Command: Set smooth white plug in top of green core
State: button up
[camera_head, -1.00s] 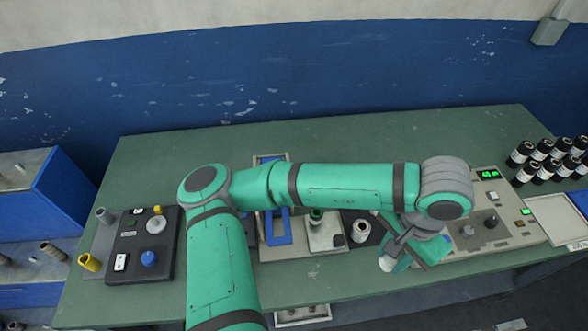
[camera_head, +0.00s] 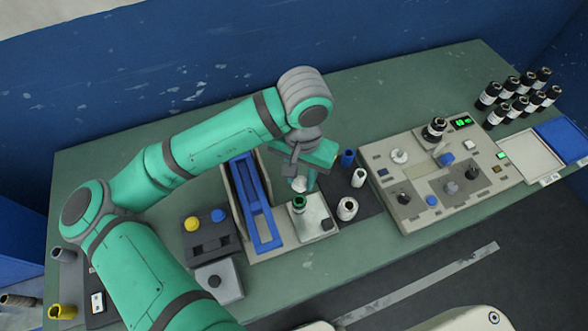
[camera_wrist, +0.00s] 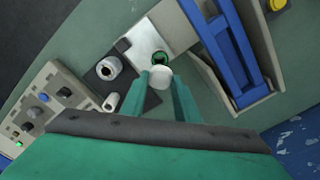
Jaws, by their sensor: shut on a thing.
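My gripper (camera_head: 306,178) is shut on a smooth white plug (camera_head: 299,185), which shows pale between the fingertips. The green core (camera_head: 299,203) stands upright on a light metal plate (camera_head: 316,214), just below and in front of the plug. In the wrist view the plug (camera_wrist: 160,75) is between my green fingers (camera_wrist: 160,82), and the green core (camera_wrist: 159,58) with its dark open top lies just beyond it. The plug appears apart from the core, above and slightly to one side; the exact height gap cannot be told.
White rolls (camera_head: 347,208) and a blue roll (camera_head: 347,157) stand on a dark mat right of the plate. A blue frame (camera_head: 254,203) lies left of it. A control panel (camera_head: 414,215) is farther right, with several black bottles (camera_head: 488,95) behind.

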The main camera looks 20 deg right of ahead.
aim_at(299, 184)
jog(key=shift+f, duration=0.45)
jog(key=shift+s+a+f, duration=0.1)
jog(key=shift+s+f, duration=0.25)
jog(key=shift+f, duration=0.4)
jog(key=shift+a+f, duration=0.2)
jog(key=shift+f, duration=0.4)
jog(key=shift+d+f, duration=0.15)
jog(key=shift+f, duration=0.3)
jog(key=shift+f, duration=1.1)
dwell(0.6)
jog(key=o, duration=1.6)
jog(key=shift+c, duration=0.2)
